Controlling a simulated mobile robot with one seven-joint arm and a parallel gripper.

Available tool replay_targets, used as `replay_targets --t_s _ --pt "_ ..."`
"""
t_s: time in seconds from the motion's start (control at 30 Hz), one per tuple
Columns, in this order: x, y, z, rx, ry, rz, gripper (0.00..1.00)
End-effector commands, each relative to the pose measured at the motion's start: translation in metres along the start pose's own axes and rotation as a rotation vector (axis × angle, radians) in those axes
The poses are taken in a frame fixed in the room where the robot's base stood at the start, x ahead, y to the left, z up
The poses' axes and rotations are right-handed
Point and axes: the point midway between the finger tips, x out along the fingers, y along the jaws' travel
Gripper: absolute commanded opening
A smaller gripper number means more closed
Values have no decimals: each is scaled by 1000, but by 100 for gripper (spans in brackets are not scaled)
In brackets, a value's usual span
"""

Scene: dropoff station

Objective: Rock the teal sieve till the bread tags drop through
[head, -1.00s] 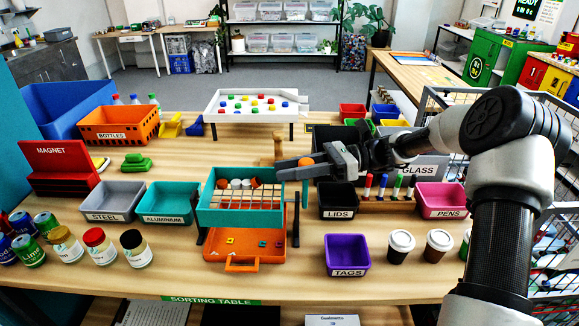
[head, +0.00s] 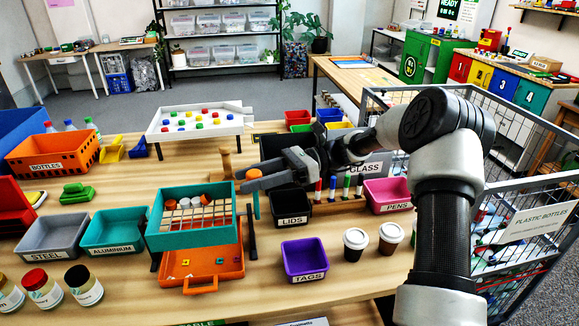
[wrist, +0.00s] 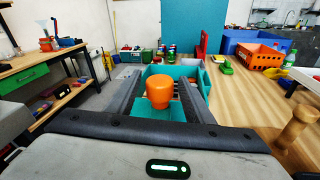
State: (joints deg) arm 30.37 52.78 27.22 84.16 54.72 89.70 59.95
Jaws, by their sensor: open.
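The teal sieve (head: 161,238) stands on a dark stand on the sorting table, with several orange and white caps (head: 185,203) lying on its slatted bottom. An orange knob (head: 253,174) tops a teal post at its right end. An orange tray (head: 233,268) sits under the sieve, with a few small bread tags (head: 187,262) in it. My gripper (head: 256,180) is open at the knob. In the wrist view, the knob (wrist: 158,92) stands between the two open fingers, with gaps visible beside it. Any tags still in the sieve are too small to tell.
A black LIDS bin (head: 290,207) stands close to the right of the sieve, and a purple TAGS bin (head: 304,259) in front of it. Teal ALUMINIUM (head: 114,230) and grey STEEL (head: 52,237) bins are to the left. A wooden peg (head: 226,163) stands behind the sieve.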

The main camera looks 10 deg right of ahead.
Motion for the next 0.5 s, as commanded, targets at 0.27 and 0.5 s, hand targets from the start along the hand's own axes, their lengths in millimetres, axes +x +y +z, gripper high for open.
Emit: replay_targets --t_s 0.27,0.5 --pt "-71 -1 -1 -1 0 -3 48" --pt "-119 0 -1 1 0 -1 48"
